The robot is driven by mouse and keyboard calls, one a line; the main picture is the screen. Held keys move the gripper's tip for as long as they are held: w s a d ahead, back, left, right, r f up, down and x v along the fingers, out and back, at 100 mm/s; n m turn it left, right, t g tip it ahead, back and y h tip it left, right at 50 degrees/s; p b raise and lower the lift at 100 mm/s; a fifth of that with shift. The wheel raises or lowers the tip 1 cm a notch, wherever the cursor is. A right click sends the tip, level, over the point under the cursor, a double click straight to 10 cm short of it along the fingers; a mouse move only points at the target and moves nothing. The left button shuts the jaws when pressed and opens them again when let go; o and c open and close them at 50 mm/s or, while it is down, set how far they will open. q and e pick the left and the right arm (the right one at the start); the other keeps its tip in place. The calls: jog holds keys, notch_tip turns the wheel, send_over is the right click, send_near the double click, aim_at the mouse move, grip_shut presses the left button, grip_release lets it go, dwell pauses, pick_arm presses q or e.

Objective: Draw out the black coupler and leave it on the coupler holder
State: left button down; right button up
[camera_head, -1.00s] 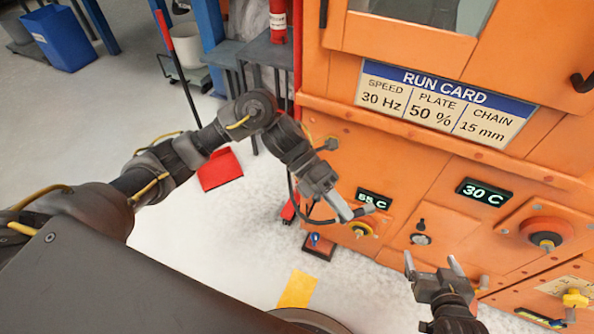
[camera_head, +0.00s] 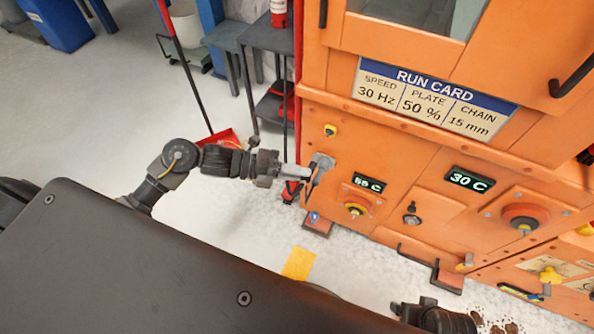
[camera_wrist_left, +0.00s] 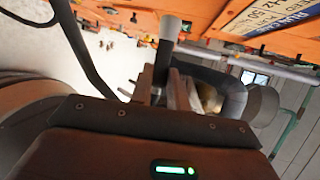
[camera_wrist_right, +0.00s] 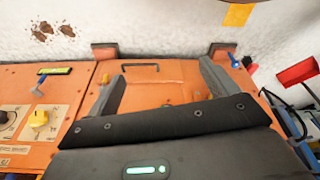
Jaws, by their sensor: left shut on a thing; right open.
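My left gripper (camera_head: 306,178) is in front of the orange machine's left part, left of the 55 C display. It is shut on a cylinder with a grey end and a dark body, seemingly the black coupler (camera_head: 320,166). In the left wrist view, the coupler (camera_wrist_left: 163,55) stands out from between the fingers (camera_wrist_left: 170,92). In the head view it looks tilted; whether it touches the panel is unclear. My right gripper (camera_wrist_right: 163,78) is open and empty, facing the lower orange panel. I cannot pick out the coupler holder for certain.
A yellow floor mark (camera_head: 299,263) lies on open floor.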

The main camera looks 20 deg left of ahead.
pick_arm(q)
jog(key=shift+a, duration=0.1)
pick_arm(e)
jog(key=shift+r, duration=0.15)
pick_arm(q)
jog(key=shift+w+d+b, duration=0.15)
jog(key=shift+w+b, duration=0.5)
jog(key=shift+w, duration=0.75)
jog(key=shift+w+d+b, duration=0.1)
jog(key=shift+w+b, duration=0.55)
jog(key=shift+w, duration=0.75)
pick_arm(e)
jog(key=shift+v, duration=2.8)
jog(key=shift+w+d, duration=0.1)
pick_arm(q)
jog(key=shift+b, duration=0.3)
pick_arm(e)
jog(key=shift+f, duration=0.3)
jog(key=shift+w, duration=0.1)
pick_arm(q)
jog(key=shift+w+b, duration=0.85)
jog(key=shift+w, duration=0.7)
pick_arm(e)
jog(key=shift+d+f, duration=0.1)
jog(key=shift+f, duration=0.7)
pick_arm(q)
jog(key=c, duration=1.3)
grip_release()
jog(key=shift+d, duration=0.1)
